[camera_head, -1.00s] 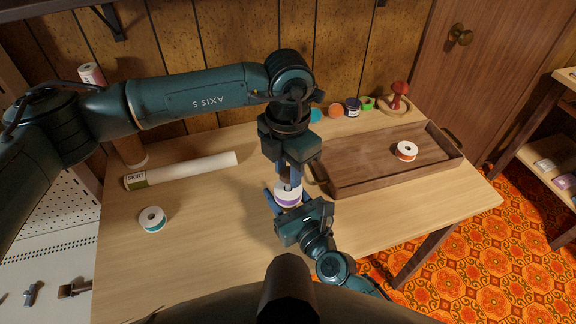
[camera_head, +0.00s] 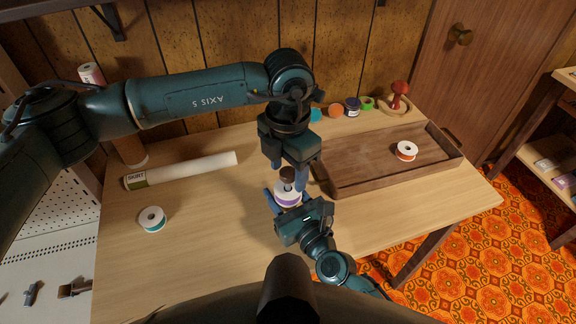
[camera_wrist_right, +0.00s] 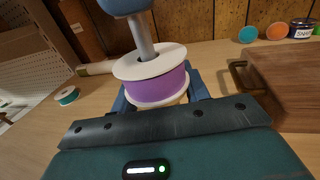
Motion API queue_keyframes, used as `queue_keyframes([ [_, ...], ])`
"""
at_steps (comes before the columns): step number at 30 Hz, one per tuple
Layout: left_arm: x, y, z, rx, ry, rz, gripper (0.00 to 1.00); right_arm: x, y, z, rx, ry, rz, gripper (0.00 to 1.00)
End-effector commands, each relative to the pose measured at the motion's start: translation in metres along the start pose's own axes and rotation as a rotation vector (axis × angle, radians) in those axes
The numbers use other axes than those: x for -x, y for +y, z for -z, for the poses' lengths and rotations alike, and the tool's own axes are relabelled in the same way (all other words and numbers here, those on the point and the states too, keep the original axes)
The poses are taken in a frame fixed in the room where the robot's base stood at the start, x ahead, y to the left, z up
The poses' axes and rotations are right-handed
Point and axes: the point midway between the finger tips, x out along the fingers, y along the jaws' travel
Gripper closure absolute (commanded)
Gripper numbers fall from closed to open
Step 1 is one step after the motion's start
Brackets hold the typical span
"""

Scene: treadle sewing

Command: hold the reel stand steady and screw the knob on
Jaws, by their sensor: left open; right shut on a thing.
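The reel stand stands upright on the table, with a purple reel with white flanges (camera_head: 287,198) around its grey post (camera_wrist_right: 142,36). A dark brown knob (camera_head: 287,173) sits at the top of the post; how far it is threaded I cannot tell. My left gripper (camera_head: 289,174) points down from above, open, with its fingers apart on either side of the knob. My right gripper (camera_head: 284,198) is shut on the reel stand low down, below the purple reel (camera_wrist_right: 158,84). The reel and my fingers mostly hide the stand's base. A blue finger blocks the knob in the right wrist view.
A wooden tray (camera_head: 345,181) holding an orange reel (camera_head: 406,151) is close on the right. A teal reel (camera_head: 152,219) and a white roll (camera_head: 190,169) lie left. Several small items line the back. The table's front left is clear.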

Motion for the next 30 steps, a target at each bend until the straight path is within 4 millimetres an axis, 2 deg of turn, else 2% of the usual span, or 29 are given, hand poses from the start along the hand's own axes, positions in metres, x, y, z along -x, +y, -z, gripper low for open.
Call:
queue_keyframes([
  [5,0.017,0.0,-0.001,0.0,-0.003,-0.001,0.46,0.0,0.0,0.0,0.0,0.001,0.0,1.0],
  [15,0.087,0.0,-0.001,0.0,-0.004,-0.003,0.46,0.0,0.0,0.0,0.0,0.001,0.0,1.0],
  [18,0.103,0.0,0.0,0.001,-0.002,-0.002,0.46,0.0,0.0,0.0,0.0,0.001,0.0,1.0],
  [24,0.119,0.0,0.0,0.001,0.0,0.0,0.46,0.0,0.0,0.0,0.0,0.001,0.0,1.0],
  [30,0.12,0.0,0.0,0.0,0.0,0.0,0.46,0.0,0.0,0.0,0.0,0.001,0.0,1.0],
])
